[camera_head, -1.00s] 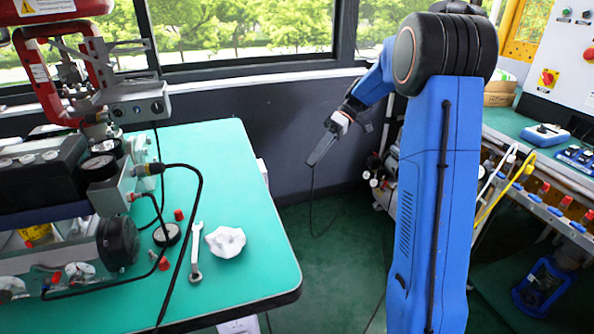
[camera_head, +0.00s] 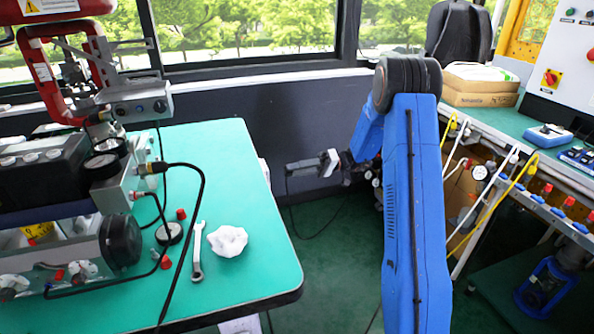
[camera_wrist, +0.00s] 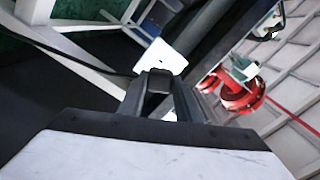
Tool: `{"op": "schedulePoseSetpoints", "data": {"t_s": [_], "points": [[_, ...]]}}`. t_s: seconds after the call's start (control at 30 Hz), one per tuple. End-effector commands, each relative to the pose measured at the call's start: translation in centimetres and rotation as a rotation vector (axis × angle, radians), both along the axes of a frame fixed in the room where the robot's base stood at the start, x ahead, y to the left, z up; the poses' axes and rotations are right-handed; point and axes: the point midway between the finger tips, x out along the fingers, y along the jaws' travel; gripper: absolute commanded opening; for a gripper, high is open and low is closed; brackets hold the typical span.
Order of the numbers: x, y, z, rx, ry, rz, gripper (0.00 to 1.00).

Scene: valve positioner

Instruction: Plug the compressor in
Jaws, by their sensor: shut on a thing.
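My gripper (camera_head: 292,172) is in the gap between the two benches, pointing left. A thin black cable (camera_head: 292,212) hangs from its tip down to the green floor. In the wrist view my gripper (camera_wrist: 158,84) is shut on a small dark block, which looks like the plug (camera_wrist: 158,78). A white plate (camera_wrist: 163,58) with small dark marks, perhaps a socket, shows just beyond the fingertips. I cannot tell whether the plug touches it. The compressor is not clearly seen; my arm covers much of the area by the right bench.
The left green bench (camera_head: 255,250) holds a wrench (camera_head: 197,255), a crumpled white cloth (camera_head: 228,241) and the valve equipment. The right bench carries boxes (camera_head: 480,85), with hoses hanging at its front edge. A red fitting (camera_wrist: 237,92) shows in the wrist view.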

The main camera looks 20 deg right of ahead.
Motion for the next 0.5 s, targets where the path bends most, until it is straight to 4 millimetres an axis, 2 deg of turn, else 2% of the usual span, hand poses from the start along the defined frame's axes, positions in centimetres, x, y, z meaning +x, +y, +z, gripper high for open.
{"op": "schedulePoseSetpoints", "data": {"t_s": [0.5], "points": [[0.0,3.8,0.1,-0.001,-0.001,0.002,0.08]]}}
